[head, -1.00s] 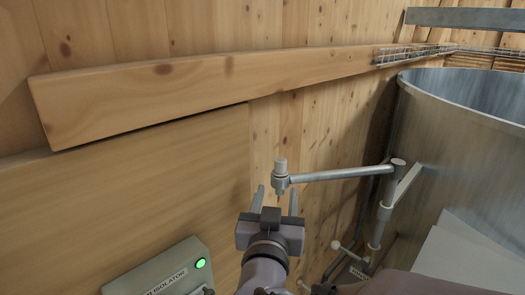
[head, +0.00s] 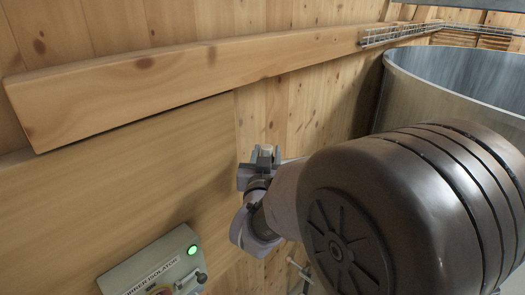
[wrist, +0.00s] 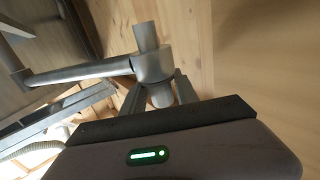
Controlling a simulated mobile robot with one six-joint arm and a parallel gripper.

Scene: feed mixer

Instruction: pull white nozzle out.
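The white nozzle is a short upright cylinder on the end of a grey pipe arm. Its pale top (head: 267,150) shows between my gripper's fingers in the head view. In the wrist view the nozzle (wrist: 147,37) passes through a round grey collar (wrist: 153,67) at the pipe's end, and its lower end shows below. My gripper (head: 266,156) is open, with one finger on each side of the nozzle. In the wrist view the fingers (wrist: 159,92) stand apart on both sides of its lower end. I cannot tell whether they touch it.
The pipe arm (wrist: 80,73) runs left from the collar in the wrist view. A large metal tub (head: 450,80) stands at right in the head view. A wooden beam (head: 190,78) crosses the wall. An isolator box (head: 155,270) with a green light sits at lower left.

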